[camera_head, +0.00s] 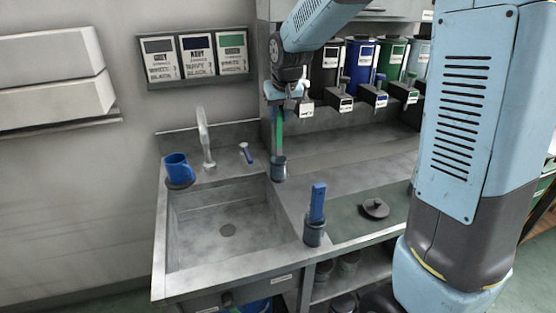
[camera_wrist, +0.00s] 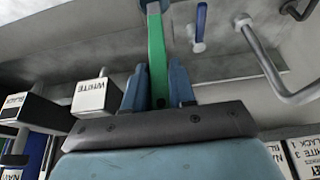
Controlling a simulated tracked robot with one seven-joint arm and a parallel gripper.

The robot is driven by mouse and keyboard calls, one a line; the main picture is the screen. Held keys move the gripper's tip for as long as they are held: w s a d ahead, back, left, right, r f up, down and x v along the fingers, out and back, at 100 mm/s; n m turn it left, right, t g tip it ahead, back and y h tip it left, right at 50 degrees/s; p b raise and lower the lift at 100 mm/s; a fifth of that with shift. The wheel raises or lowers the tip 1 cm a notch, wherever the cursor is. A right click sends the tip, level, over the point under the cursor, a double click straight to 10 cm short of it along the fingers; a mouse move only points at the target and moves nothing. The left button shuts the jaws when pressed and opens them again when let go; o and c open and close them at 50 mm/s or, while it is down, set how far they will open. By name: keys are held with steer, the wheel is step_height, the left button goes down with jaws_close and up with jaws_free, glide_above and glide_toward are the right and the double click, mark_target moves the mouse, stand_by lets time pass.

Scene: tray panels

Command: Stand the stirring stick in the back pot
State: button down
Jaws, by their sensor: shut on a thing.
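My gripper (camera_head: 278,103) is shut on the green stirring stick (camera_head: 279,128), which hangs upright below it. In the wrist view the green stick (camera_wrist: 157,52) runs away from between my two blue-grey fingers (camera_wrist: 157,88). The small grey back pot (camera_head: 279,169) stands on the counter at the sink's back right corner. The stick's lower end lines up with this pot's mouth; I cannot tell whether it is inside or just above. The front pot (camera_head: 313,235) stands nearer, with a blue stick (camera_head: 318,203) upright in it.
Coloured dispensers (camera_head: 361,64) line the back right. A dark round lid (camera_head: 375,208) lies on the right counter.

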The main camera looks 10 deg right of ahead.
mark_target(280, 137)
step_height(280, 137, down, 8)
steer(key=shift+f, duration=0.25)
stand_by(0.4)
steer(key=c, duration=0.9)
jaws_free()
steer(key=shift+c, duration=0.2)
